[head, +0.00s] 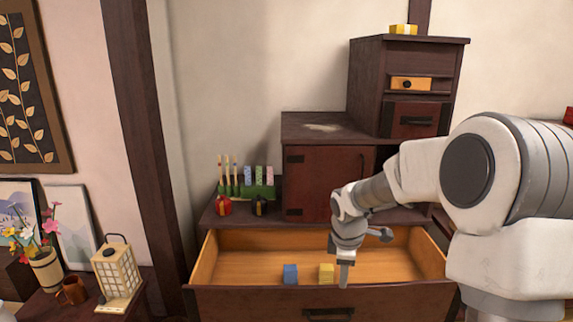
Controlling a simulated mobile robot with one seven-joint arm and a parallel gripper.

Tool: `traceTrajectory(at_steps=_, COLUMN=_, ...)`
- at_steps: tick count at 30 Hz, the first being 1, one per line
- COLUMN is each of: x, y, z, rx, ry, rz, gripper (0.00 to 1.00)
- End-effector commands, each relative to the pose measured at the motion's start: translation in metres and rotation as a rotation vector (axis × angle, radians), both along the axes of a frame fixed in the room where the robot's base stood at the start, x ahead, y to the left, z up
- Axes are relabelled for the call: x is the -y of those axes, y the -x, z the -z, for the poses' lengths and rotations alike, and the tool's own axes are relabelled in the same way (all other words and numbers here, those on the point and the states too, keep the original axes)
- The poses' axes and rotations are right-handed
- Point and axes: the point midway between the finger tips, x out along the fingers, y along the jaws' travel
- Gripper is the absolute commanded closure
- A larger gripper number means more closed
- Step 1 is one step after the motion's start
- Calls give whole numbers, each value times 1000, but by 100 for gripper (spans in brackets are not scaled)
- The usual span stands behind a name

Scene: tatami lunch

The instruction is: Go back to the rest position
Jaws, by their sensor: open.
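My gripper (344,277) points down at the end of my white and grey arm, over the front of an open wooden drawer (230,266). It is open, and I see nothing held in it. A blue block (290,274) and a yellow block (326,273) sit in the drawer, to the left of my gripper. The yellow block is the closer one. Part of the drawer's inside is hidden behind my arm.
A dark stepped chest (326,192) stands behind the drawer, with a small yellow box (403,29) on top. A green holder (257,191) and small red jar (224,206) stand left of it. A lantern (116,276) and mug (73,290) stand at the lower left.

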Motion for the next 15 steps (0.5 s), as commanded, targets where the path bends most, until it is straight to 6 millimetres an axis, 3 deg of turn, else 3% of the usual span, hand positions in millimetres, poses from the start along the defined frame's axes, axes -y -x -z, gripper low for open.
traceTrajectory(at_steps=1, x=1, y=11, z=-24, rx=19, ry=6, rz=49, gripper=56)
traceTrajectory(at_steps=6, x=3, y=50, z=-78, rx=70, ry=-9, rz=246, gripper=56)
traceTrajectory(at_steps=15, x=5, y=127, z=-155, rx=174, ry=-101, rz=597, gripper=56)
